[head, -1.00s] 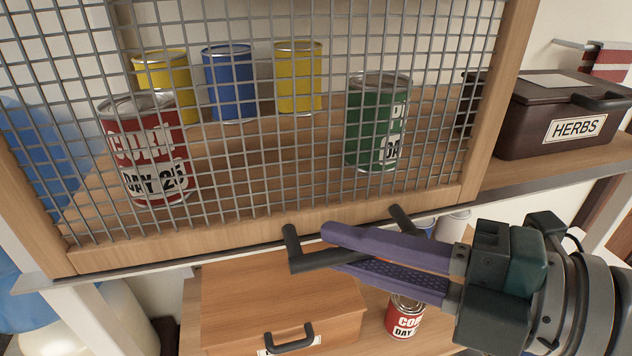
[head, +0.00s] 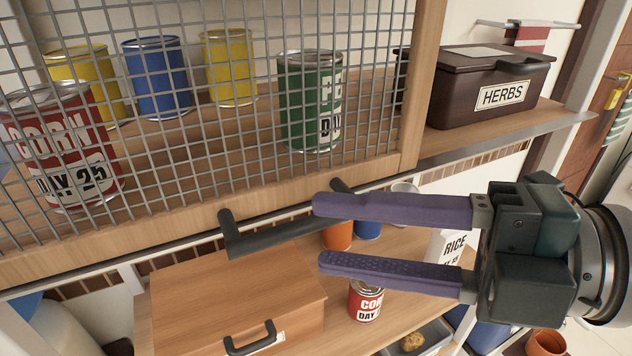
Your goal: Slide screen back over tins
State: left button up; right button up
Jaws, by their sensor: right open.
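The wire mesh screen in its wooden frame (head: 414,90) stands in front of the upper shelf. Behind its mesh are a red corn tin (head: 62,150), two yellow tins (head: 229,68), a blue tin (head: 157,78) and a green tin (head: 310,102). A dark bar handle (head: 275,240) sits at the screen's lower edge. My right gripper (head: 318,235) is open, its purple fingers pointing left near the handle's right end. The upper finger overlaps the handle in view; contact cannot be told. My left gripper is not in view.
A dark herbs box (head: 480,85) stands on the shelf right of the screen. Below are a wooden box (head: 235,300), a small red tin (head: 366,300), a rice packet (head: 447,250) and orange and blue tins, close under my right gripper.

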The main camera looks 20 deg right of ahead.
jog(key=shift+b+v, duration=0.55)
jog(key=shift+v, duration=2)
jog(key=shift+w+r, duration=0.1)
jog(key=w+d+m+t+h+p, duration=0.1)
jog(key=w+d+m+h+p, duration=0.2)
jog(key=m+h, duration=0.4)
jog(key=w+d+m+t+h+p, duration=0.1)
jog(key=d+m+h+p, duration=0.25)
jog(key=m, duration=0.45)
jog(key=s+a+f+m+g+h+p, duration=0.1)
jog(key=s+m+g+p, duration=0.1)
jog(key=s+m+g, duration=0.2)
jog(key=s+a+f+m+g+h+p, duration=0.1)
jog(key=s+a+f+m+g, duration=0.1)
jog(key=s+m+g, duration=0.3)
jog(key=s, duration=0.3)
jog(key=shift+s+a+p, duration=0.3)
jog(key=shift+s+p, duration=0.05)
jog(key=shift+s, duration=0.05)
